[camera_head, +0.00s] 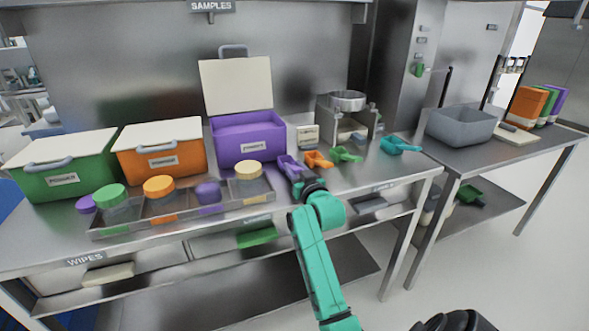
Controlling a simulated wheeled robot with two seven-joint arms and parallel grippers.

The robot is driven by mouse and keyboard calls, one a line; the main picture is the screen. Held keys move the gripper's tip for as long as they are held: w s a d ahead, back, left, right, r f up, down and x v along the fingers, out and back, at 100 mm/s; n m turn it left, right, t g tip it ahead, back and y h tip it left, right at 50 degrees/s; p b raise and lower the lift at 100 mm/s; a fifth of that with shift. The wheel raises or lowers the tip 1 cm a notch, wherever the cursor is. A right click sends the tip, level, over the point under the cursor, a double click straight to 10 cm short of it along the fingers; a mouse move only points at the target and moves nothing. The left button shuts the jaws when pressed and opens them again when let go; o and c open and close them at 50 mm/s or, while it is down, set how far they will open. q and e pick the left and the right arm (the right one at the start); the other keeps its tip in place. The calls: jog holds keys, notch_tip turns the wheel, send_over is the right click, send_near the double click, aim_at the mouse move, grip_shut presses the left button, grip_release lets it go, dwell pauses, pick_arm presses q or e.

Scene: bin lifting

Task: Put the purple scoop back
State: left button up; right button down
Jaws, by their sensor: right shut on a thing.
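The purple scoop (289,166) is at the back edge of my right gripper, just right of the clear tray. My right gripper (297,177) is shut on the scoop, low over the steel table; whether the scoop touches the table is hard to tell. The purple bin (241,143) stands behind and to the left of it. Its white lid (236,86) stands up, so the bin is open, with purple contents showing. My left gripper is not in view.
A green bin (66,170) and an orange bin (160,152) have their lids down. The clear tray (209,210) holds several lidded jars. Orange (318,159), green (346,155) and teal (400,145) scoops lie to the right. A grey tub (460,126) stands on another table.

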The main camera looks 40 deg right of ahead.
jog(key=shift+f, duration=0.15)
jog(key=c, duration=0.6)
grip_release()
jog(key=shift+r, duration=0.2)
jog(key=v, duration=1.2)
jog(key=shift+r+b, duration=0.1)
jog(key=shift+b, duration=0.25)
